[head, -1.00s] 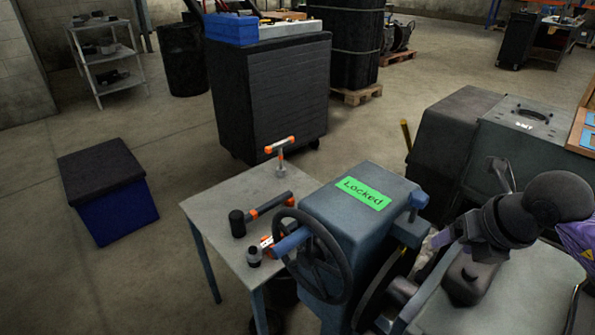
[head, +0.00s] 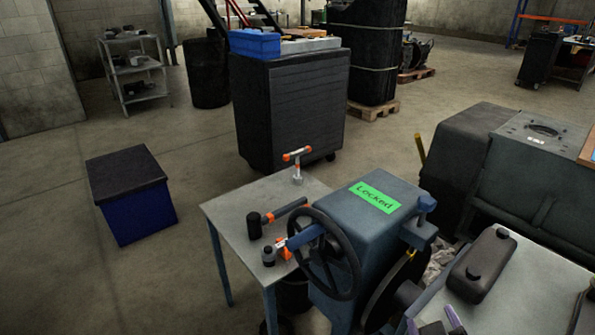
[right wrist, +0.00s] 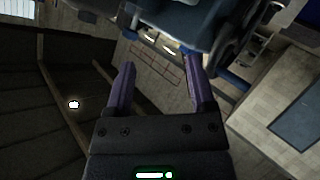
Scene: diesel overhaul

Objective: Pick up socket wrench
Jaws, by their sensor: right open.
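A T-shaped tool (head: 297,157) with orange ends on its crossbar stands upright at the back of the small grey table (head: 228,209); it looks like the socket wrench. A hammer (head: 279,216) with a black head and orange-banded handle lies in front of it. My right gripper (head: 433,324) shows at the bottom edge of the head view, its purple fingers apart, well away from the tool. The right wrist view shows the same gripper (right wrist: 160,70) open with nothing between its fingers; no wrench shows there. My left gripper is out of view.
A blue-grey machine (head: 343,220) with a handwheel (head: 352,250) and a green "Locked" label stands against the small table's right side. A smaller orange-marked tool (head: 284,247) lies by the wheel. A black cabinet (head: 295,110) stands behind. Floor left of the table is clear up to a blue box (head: 138,213).

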